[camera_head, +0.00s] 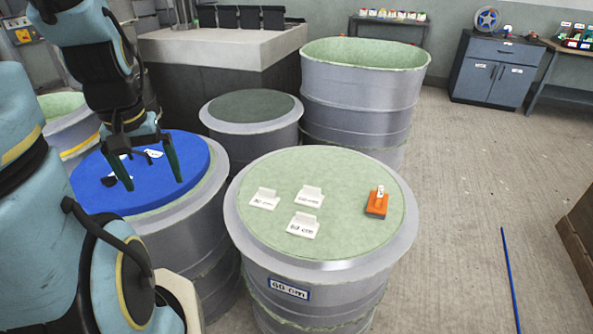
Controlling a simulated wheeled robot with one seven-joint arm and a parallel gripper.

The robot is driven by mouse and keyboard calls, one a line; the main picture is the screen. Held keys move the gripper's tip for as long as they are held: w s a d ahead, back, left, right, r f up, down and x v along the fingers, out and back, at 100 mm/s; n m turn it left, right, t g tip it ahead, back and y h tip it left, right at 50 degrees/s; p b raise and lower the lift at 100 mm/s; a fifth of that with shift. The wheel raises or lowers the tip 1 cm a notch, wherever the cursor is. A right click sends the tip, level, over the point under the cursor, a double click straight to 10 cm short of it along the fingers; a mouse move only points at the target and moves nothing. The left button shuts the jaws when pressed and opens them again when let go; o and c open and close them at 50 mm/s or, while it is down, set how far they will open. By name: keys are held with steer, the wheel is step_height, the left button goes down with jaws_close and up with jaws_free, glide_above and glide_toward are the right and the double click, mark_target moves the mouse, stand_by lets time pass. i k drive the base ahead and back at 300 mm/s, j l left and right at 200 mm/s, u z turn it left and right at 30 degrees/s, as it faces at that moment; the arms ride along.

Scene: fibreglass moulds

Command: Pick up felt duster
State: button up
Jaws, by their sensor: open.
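An orange block with a dark lower edge (376,206), which looks like the felt duster, lies on the right part of the pale green top of the front drum (330,253). A small white piece stands on or against it. My gripper (154,184) is open, pointing down over the blue round top (190,192) of the drum to the left, well apart from the orange block. Its fingers partly cover small dark and white items on the blue top; I cannot tell what these are.
Several white label cards (304,226) stand on the front drum's top, left of the orange block. A smaller drum (252,108) and a tall open drum (365,56) stand behind. A blue rod (511,280) lies on the open floor at right. A grey cabinet (492,76) stands far back.

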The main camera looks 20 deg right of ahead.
mark_target(377, 201)
steer(key=k+l+u, duration=0.1)
steer(key=k, duration=0.25)
steer(key=k+l+u, duration=0.15)
steer(key=k+l, duration=0.15)
steer(key=k+l+u, duration=0.1)
steer(key=l, duration=0.25)
steer(key=k+l, duration=0.2)
steer(key=l, duration=0.15)
steer(key=k+l+u, duration=0.15)
steer(key=l, duration=0.2)
steer(key=l+u, duration=0.15)
steer(key=l, duration=0.7)
